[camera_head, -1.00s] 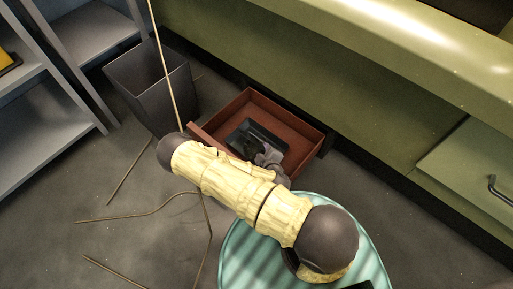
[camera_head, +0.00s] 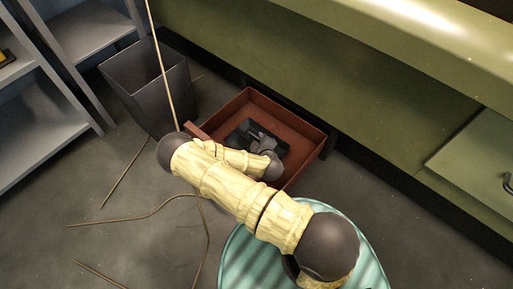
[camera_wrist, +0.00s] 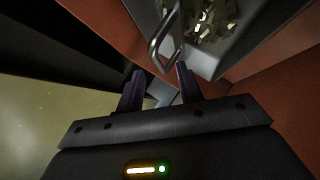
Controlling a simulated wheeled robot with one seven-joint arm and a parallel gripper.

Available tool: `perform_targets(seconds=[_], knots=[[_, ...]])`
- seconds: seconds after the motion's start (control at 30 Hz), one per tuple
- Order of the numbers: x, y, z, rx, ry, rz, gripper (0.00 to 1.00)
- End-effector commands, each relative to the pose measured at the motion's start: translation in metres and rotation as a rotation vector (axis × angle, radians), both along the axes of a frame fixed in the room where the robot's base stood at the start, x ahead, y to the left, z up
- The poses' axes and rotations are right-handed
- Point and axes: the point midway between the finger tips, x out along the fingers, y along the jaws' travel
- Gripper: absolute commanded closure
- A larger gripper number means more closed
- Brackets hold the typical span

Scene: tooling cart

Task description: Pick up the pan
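The pan (camera_head: 238,134) is a dark, shallow rectangular tray lying inside the open red-brown drawer (camera_head: 301,130). In the wrist view the pan (camera_wrist: 232,56) shows as a grey tray with pale, chip-like bits in it and a bent metal loop handle (camera_wrist: 154,48) on its near side. My gripper (camera_wrist: 160,78) is open, with its two dark fingers apart. The handle's lower end lies just ahead of the fingertips, nearer the right finger; whether it touches is unclear. In the head view my gripper (camera_head: 262,145) is over the pan and partly hides it.
The drawer's walls stand close around the pan, below a green cabinet (camera_head: 330,75). A dark bin (camera_head: 150,88) stands left of the drawer, and grey shelves (camera_head: 45,125) are farther left. Thin rods (camera_head: 130,218) lie on the floor.

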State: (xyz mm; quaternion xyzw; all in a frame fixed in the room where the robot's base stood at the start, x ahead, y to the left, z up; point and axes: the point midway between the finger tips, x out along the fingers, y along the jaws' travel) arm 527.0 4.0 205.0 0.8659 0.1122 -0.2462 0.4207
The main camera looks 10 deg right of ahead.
Motion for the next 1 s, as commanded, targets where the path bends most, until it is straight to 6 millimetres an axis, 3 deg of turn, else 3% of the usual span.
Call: perform_targets(seconds=[0.13,0.3,0.87,1.0], knots=[[0.021,0.000,-0.018,0.001,-0.003,0.001,0.64],[0.038,0.000,-0.026,0.000,-0.001,0.001,0.64],[0.039,-0.001,-0.024,-0.001,0.000,0.001,0.64],[0.039,-0.001,-0.024,-0.001,0.000,0.001,0.91]])
